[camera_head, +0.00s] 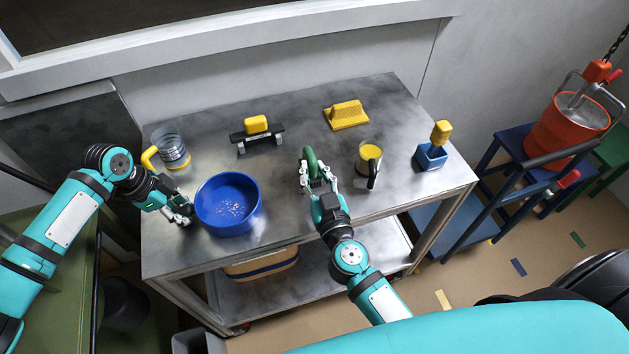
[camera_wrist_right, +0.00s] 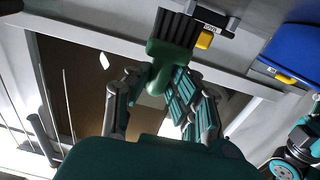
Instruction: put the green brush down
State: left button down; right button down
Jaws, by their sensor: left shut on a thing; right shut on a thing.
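The green brush (camera_head: 310,160) is in my right gripper (camera_head: 318,183), over the middle of the metal table (camera_head: 280,190). The right wrist view shows its green handle (camera_wrist_right: 160,75) between the fingers of the right gripper (camera_wrist_right: 160,95), with dark ribbed bristles at the far end. I cannot tell whether the brush touches the table. My left gripper (camera_head: 183,212) is shut on the left rim of the blue bowl (camera_head: 229,226), which holds some pale specks and stands on the table.
A clear jug with a yellow handle (camera_head: 150,156), a dark stand with a yellow block (camera_head: 256,125), a yellow grater-like block (camera_head: 346,114), a yellow-filled cup (camera_head: 369,157) and a blue holder (camera_head: 431,157) stand around the tabletop. Bare tabletop lies right of the bowl.

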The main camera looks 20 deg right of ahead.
aim_at(314, 183)
jog(key=shift+f, duration=1.7)
jog(key=c, duration=1.2)
grip_release()
jog(key=shift+f, duration=0.15)
jog(key=s, duration=1.2)
jog(key=shift+a, duration=0.2)
